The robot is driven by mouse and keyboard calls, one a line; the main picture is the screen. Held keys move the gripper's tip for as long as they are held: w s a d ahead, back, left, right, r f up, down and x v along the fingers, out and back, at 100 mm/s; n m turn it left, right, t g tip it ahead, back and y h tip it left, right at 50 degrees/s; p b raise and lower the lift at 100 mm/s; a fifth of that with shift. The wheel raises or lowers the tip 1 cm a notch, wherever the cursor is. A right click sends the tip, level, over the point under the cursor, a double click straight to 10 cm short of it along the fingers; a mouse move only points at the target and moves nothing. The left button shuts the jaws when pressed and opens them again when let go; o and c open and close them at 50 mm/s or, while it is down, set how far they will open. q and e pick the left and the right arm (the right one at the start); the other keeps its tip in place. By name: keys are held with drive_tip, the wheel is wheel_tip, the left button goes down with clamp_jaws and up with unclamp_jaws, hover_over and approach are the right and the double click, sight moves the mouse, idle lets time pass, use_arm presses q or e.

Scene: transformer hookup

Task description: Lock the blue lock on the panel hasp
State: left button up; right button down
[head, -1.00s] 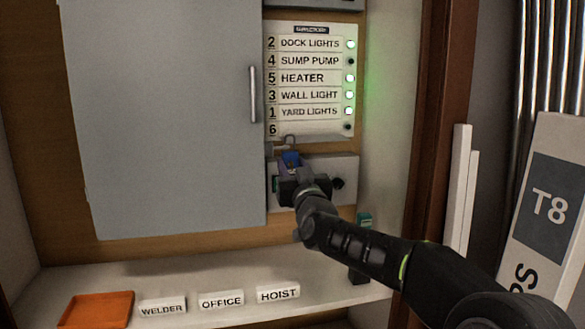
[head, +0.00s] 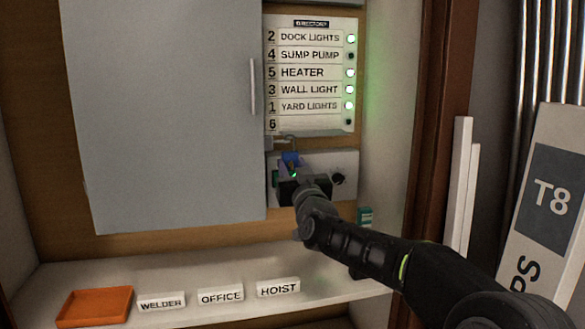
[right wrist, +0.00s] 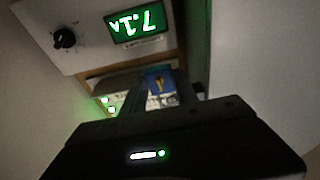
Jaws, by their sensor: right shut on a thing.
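The blue lock (head: 291,158) is at the lower right corner of the grey panel door (head: 170,110), just below the directory board. My right gripper (head: 291,172) is shut on it from below and in front. In the right wrist view the blue lock (right wrist: 161,82) shows between the two dark fingers, with a yellowish mark on its face. A thin metal shackle or hasp (head: 284,143) shows just above the lock. Whether the shackle passes through the hasp or is closed is too small to tell. My left gripper is not in view.
A meter box with a knob (head: 338,179) is behind the gripper; its green display (right wrist: 137,24) shows in the wrist view. The directory board (head: 309,80) is above. An orange tray (head: 94,307) and label blocks WELDER (head: 161,302), OFFICE (head: 220,295) and HOIST (head: 278,287) lie on the shelf.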

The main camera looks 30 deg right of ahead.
drive_tip(key=shift+f, duration=0.15)
drive_tip(key=c, duration=0.9)
unclamp_jaws()
drive_tip(key=shift+o, duration=0.2)
drive_tip(key=shift+s, duration=0.1)
drive_tip(key=shift+s+a+b, duration=0.25)
drive_tip(key=shift+s+b, duration=0.3)
drive_tip(key=shift+r+b+v, duration=0.15)
drive_tip(key=shift+b+v, duration=0.15)
drive_tip(key=shift+v, duration=0.4)
drive_tip(key=shift+r+b+v, duration=0.1)
drive_tip(key=shift+b+v, duration=0.15)
drive_tip(key=shift+v, duration=0.45)
drive_tip(key=shift+s+a, duration=0.15)
drive_tip(key=shift+s, duration=0.25)
